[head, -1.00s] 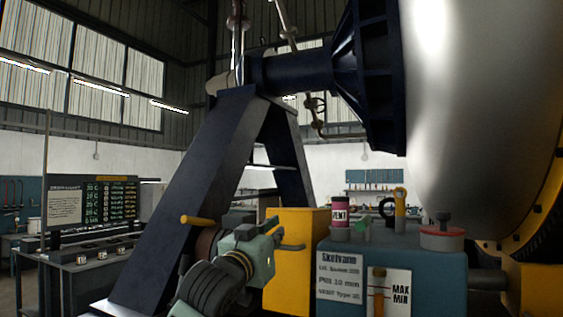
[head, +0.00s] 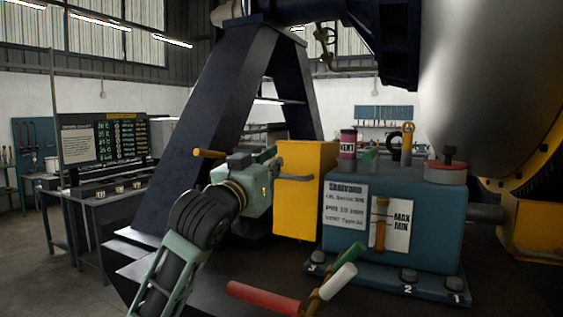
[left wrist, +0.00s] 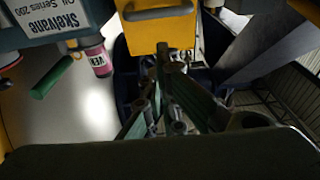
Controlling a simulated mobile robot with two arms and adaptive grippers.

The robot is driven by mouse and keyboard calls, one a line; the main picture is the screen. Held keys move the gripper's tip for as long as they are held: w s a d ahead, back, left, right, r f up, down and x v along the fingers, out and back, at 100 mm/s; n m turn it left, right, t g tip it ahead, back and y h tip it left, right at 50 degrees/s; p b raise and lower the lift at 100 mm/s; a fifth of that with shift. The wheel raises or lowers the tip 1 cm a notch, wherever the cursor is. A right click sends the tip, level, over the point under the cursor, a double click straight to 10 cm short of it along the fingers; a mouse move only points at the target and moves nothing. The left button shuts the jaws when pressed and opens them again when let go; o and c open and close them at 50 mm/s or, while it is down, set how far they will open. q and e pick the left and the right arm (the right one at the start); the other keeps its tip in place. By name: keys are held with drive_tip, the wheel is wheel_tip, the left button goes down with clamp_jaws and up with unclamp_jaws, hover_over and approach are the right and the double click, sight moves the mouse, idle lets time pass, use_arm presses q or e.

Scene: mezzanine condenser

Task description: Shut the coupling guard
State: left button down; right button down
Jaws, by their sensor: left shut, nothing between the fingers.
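The yellow coupling guard (head: 312,215) is a box-like cover with a grey bar handle, standing just left of the teal pump body (head: 440,232). I cannot tell from its outline how far it is swung. My left gripper (head: 274,163) is at the guard's upper left side, close to the handle; contact is unclear. In the left wrist view my left gripper (left wrist: 164,62) points at the guard (left wrist: 160,38), its fingers together and empty. The handle (left wrist: 158,12) shows above the fingertips. My right gripper is out of view.
A pink vent can (head: 348,145), a red-rimmed cap (head: 446,170) and an upright yellow fitting top the pump. A dark blue support frame (head: 200,150) stands behind my arm.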

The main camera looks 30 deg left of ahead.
use_arm(q)
wheel_tip(320, 180, up, 9)
drive_tip(key=w+d+p, duration=0.1)
drive_tip(key=w+p, duration=0.1)
drive_tip(key=p, duration=0.9)
drive_tip(key=w+r+p, duration=0.3)
drive_tip(key=w+p, duration=0.3)
drive_tip(key=w, duration=0.4)
drive_tip(key=shift+t, duration=0.3)
wheel_tip(320, 180, down, 5)
drive_tip(key=shift+a+r+p, duration=0.15)
drive_tip(key=shift+p, duration=0.55)
drive_tip(key=shift+w, duration=0.1)
drive_tip(key=f+b, duration=0.1)
drive_tip(key=b, duration=0.1)
drive_tip(key=f+t+b, duration=0.1)
drive_tip(key=b, duration=0.2)
drive_tip(key=f+b, duration=0.1)
drive_tip(key=b, duration=0.1)
drive_tip(key=shift+s+b, duration=0.25)
drive_tip(key=shift+b, duration=0.05)
